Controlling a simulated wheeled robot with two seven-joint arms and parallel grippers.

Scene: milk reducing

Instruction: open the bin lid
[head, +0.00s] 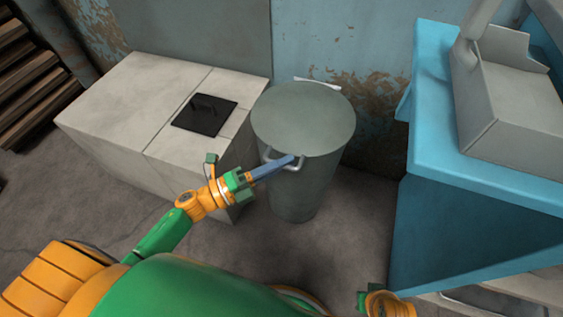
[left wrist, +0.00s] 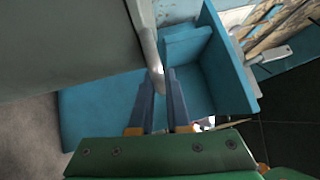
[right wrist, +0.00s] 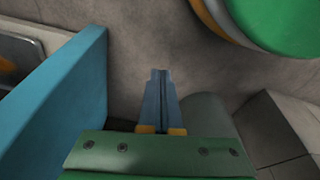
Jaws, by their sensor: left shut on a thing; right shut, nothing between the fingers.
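The bin (head: 295,195) is a grey-green cylinder standing on the floor, with its round flat lid (head: 303,115) on top, looking closed. A light metal handle (head: 299,165) is on the near side at the lid's rim. My left gripper (head: 291,160) reaches the handle from the left and is shut on it. In the left wrist view the handle (left wrist: 149,48) runs down to between the fingertips, and a grey bin surface fills the upper left. My right gripper (right wrist: 160,72) is shut and empty, pointing at bare floor in the right wrist view.
A pale block counter (head: 130,90) with a black square plate (head: 204,114) stands left of the bin. A blue cabinet (head: 470,215) stands on the right, with a pale machine on top. A peeling blue wall is behind. Grey floor is clear in front.

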